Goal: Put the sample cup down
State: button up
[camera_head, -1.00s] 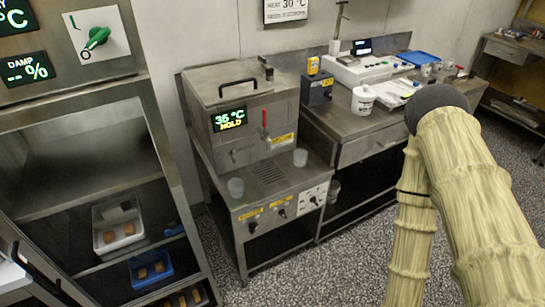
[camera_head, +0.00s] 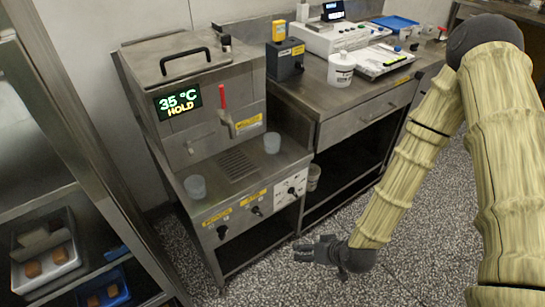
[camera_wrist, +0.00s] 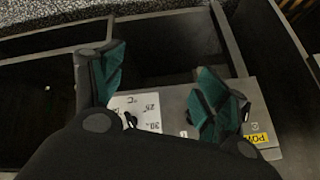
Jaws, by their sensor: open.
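Two translucent cups stand on the ledge of the steel heating unit (camera_head: 180,72), which reads 35 °C HOLD. One cup (camera_head: 195,187) is at the ledge's front left corner. The other cup (camera_head: 272,142) is at its right, past the drain grille (camera_head: 238,164). I cannot tell which is the sample cup. My gripper (camera_head: 302,252) is open and empty, below and in front of the unit's right side. In the wrist view its open fingers (camera_wrist: 160,100) are in front of the unit's control panel (camera_wrist: 140,112), and no cup shows between them.
A steel bench (camera_head: 345,112) to the right bears a white tub (camera_head: 341,70), a dark box (camera_head: 285,60) and a white instrument (camera_head: 330,36). A rack (camera_head: 100,150) with trays stands at the left. Speckled floor is open in front.

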jog(key=w+a+r+n+t+y+b, duration=0.1)
jog(key=w+a+r+t+y+b, duration=0.2)
jog(key=w, duration=0.4)
jog(key=w+a+r+n+t+b, duration=0.1)
jog(key=w+r+t+b, duration=0.1)
jog(key=w+r+b, duration=0.35)
jog(key=n+t+y+b, duration=0.3)
jog(key=b, duration=0.1)
send_near(277, 147)
jog(key=x, duration=0.5)
jog(key=shift+a+r, duration=0.15)
jog(key=shift+r, duration=0.15)
jog(key=shift+f+b+x, duration=0.1)
jog(key=shift+b+x, duration=0.2)
jog(key=shift+x, duration=1.1)
jog(key=shift+f+b+x, duration=0.15)
jog(key=shift+b+x, duration=0.1)
jog(key=shift+x, duration=1.1)
jog(key=shift+w+a, duration=0.15)
jog(key=shift+w, duration=0.3)
jog(key=c, duration=1)
jog(key=shift+r, duration=0.15)
jog(key=shift+c, duration=0.2)
